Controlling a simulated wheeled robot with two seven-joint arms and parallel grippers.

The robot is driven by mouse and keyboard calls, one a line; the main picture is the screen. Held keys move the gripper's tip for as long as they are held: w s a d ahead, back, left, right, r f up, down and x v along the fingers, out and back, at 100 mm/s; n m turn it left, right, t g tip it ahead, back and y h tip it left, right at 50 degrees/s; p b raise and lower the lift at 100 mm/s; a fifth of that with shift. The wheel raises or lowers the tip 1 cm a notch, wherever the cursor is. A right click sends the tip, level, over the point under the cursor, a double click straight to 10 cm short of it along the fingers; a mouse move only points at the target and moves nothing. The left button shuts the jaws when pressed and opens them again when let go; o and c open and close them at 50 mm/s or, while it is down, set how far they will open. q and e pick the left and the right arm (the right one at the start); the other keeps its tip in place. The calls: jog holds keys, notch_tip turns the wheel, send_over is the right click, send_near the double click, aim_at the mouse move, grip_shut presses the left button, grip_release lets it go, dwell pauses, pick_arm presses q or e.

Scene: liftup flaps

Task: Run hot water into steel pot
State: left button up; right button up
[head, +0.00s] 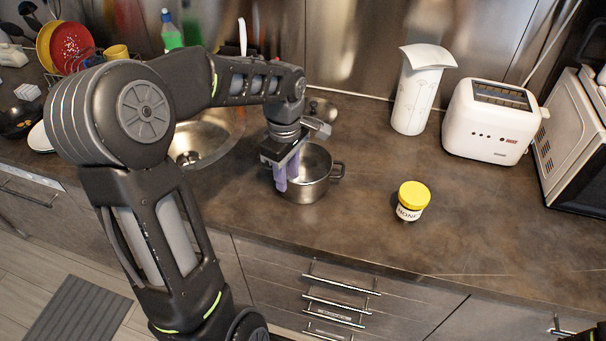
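A steel pot (316,184) stands upright on the brown counter, just right of the sink (214,140). It has a handle on its right side; its left side is partly hidden by my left gripper. My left gripper (286,179) points down at the pot's left rim, its two purple fingers close together. I cannot tell whether they are shut on the rim or a handle, or only in front of it. A white upright lever (242,38), perhaps part of the tap, shows behind my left arm. The spout is not clearly visible.
A honey jar (411,201) with a yellow lid stands right of the pot. A dish rack with plates (70,46) is at the left. The front right counter is clear.

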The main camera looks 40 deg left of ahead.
aim_at(288, 195)
pick_arm(q)
notch_tip(288, 195, down, 5)
jog(key=shift+f+p, duration=0.1)
jog(key=shift+p, duration=0.55)
jog(key=shift+d, duration=0.1)
grip_shut()
jog(key=shift+s, duration=0.15)
dwell(1.1)
